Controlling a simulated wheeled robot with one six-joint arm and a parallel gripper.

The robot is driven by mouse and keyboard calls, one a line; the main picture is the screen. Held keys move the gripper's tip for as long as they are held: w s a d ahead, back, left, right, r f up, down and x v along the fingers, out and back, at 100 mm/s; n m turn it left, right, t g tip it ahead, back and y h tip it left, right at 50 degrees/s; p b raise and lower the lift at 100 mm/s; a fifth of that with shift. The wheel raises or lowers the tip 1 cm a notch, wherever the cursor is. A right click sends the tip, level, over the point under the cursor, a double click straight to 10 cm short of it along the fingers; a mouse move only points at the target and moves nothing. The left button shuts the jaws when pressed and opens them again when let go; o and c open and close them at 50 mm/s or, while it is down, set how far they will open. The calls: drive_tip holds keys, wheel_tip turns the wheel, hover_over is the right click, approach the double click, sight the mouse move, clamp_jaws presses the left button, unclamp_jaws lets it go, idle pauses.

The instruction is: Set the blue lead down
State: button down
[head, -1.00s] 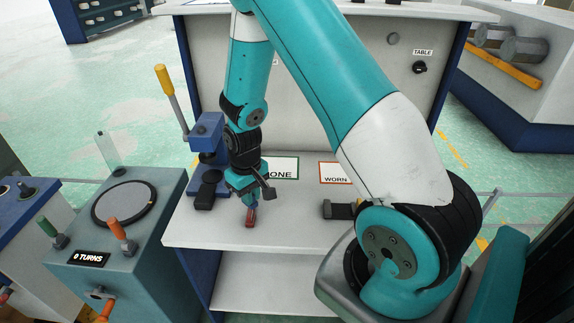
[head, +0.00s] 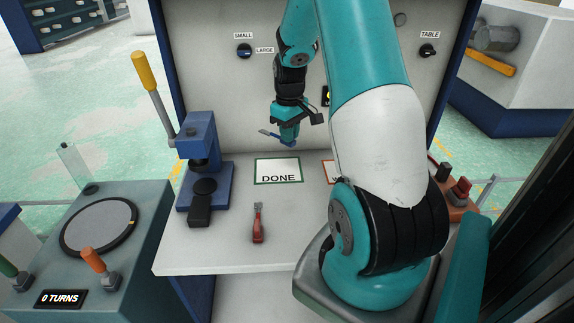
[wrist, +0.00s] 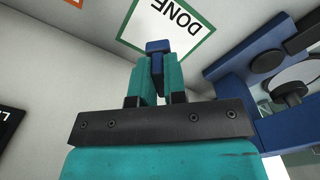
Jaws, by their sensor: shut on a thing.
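My gripper (head: 288,141) is shut on a small blue lead (head: 280,138), which sticks out to the left of the fingers. In the wrist view, the blue lead (wrist: 157,47) sits between the two teal fingertips. It is held up above the bench, in line with the lower edge of the DONE card (wrist: 152,15). The DONE card (head: 278,181), white with a green border, lies flat on the bench top and looks empty. The lead's far end is hard to make out.
A red-handled tool (head: 258,226) lies in front of the DONE card. A blue lever press (head: 205,165) stands to the left. An orange-bordered card (head: 328,168) is mostly hidden by my arm. The bench (head: 215,255) is clear around the tool.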

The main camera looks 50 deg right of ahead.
wheel_tip(320, 180, down, 12)
drive_tip(key=shift+r+p, duration=0.25)
drive_tip(key=shift+p, duration=0.2)
drive_tip(key=c, duration=1.2)
unclamp_jaws()
drive_tip(key=shift+f, duration=0.1)
drive_tip(key=shift+o, duration=0.2)
